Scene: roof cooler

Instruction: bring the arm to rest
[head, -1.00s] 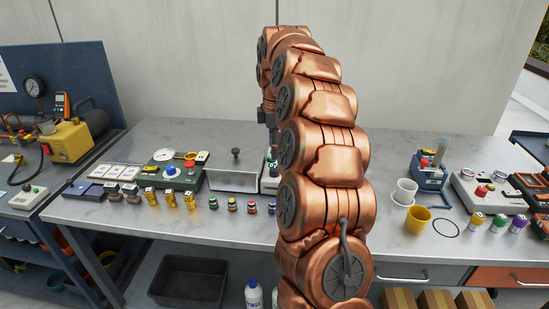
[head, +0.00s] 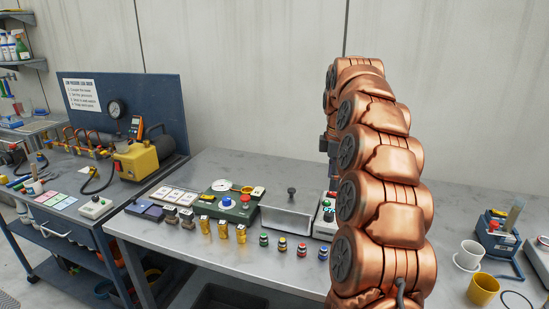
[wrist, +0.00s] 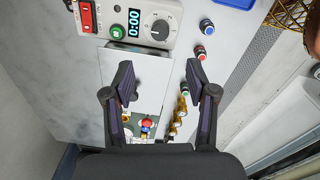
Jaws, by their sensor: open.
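My copper-coloured arm rises on the right of the head view, bent over the workbench (head: 195,262). Its end hangs on the far side of the arm, and my gripper's fingers are mostly hidden there. In the wrist view my gripper (wrist: 166,92) is open, its two dark fingers well apart with nothing held between them. It looks down on the bench. I cannot tell the exact height of the fingers above the tray.
Small coloured-top pieces (head: 283,244) and brass pieces (head: 223,229) line the bench front. A green box with a red button (head: 238,209) stands left of the grey tray. A yellow cup (head: 484,289) and white cup (head: 468,255) stand right of my arm. A pump (head: 135,162) is far left.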

